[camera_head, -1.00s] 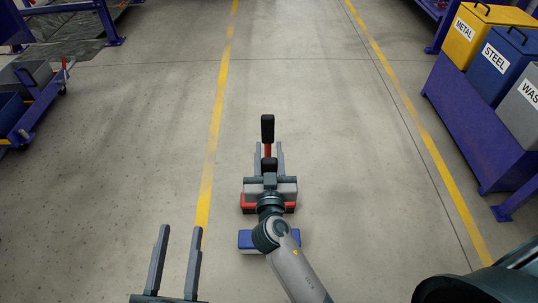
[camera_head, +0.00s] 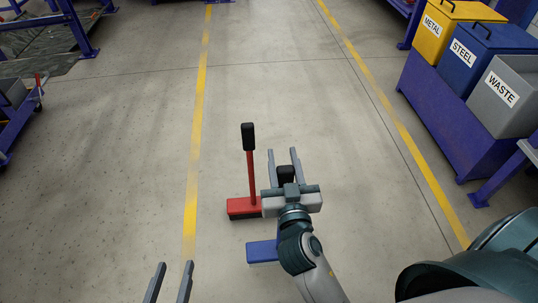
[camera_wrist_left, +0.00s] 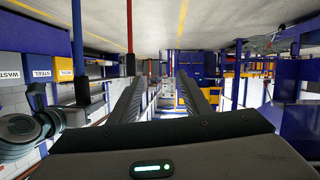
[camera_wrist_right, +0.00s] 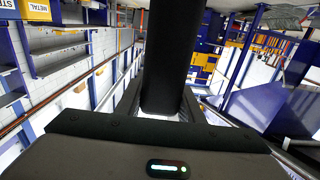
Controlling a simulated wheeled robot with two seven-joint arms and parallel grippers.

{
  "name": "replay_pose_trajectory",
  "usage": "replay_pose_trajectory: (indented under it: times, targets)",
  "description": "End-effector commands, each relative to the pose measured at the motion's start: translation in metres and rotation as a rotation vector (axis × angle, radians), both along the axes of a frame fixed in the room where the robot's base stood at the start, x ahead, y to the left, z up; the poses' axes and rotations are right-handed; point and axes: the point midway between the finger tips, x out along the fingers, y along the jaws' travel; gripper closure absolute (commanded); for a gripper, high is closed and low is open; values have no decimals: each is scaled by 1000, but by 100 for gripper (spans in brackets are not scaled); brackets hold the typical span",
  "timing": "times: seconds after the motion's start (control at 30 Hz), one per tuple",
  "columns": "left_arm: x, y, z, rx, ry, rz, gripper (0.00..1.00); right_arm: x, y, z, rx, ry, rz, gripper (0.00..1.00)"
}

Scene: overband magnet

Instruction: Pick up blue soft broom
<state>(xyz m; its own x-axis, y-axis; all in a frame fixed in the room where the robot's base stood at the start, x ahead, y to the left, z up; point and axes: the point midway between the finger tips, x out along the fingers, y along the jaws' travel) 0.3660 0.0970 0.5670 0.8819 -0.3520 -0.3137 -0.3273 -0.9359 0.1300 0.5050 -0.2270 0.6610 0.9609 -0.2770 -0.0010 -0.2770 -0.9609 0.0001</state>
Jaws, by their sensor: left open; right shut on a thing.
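The blue broom's blue head (camera_head: 262,252) shows low in the head view, partly behind my right arm. Its black grip (camera_head: 286,173) stands between the fingers of my right gripper (camera_head: 283,157), which is shut on it. In the right wrist view the black grip (camera_wrist_right: 172,60) fills the space between the fingers. Most of the broom's shaft is hidden in the head view. My left gripper (camera_head: 171,272) is open and empty at the bottom edge, left of the broom. A blue shaft (camera_wrist_left: 78,45) with a black end shows in the left wrist view.
A red broom (camera_head: 244,208) with a black grip stands just left of my right gripper. Bins labelled METAL (camera_head: 444,28), STEEL (camera_head: 482,55) and WASTE (camera_head: 508,95) stand in a purple rack (camera_head: 446,115) at the right. The floor ahead, between yellow lines, is clear.

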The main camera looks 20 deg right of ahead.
Motion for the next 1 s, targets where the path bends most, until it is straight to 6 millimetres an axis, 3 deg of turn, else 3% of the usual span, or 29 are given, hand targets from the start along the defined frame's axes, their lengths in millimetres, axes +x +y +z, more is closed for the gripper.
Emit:
replay_pose_trajectory:
  times: [0.3, 0.8, 1.0]
  targets:
    - [-4, 4, -11, 17, 62, 0, 56, -12, -8, 11, -1, -4, 1, 100]
    - [-4, 4, -10, 17, 61, -1, 56, -12, -8, 11, 0, -4, 2, 100]
    - [-4, 4, -10, 17, 61, -2, 56, -2, -6, 20, 7, -16, 30, 100]
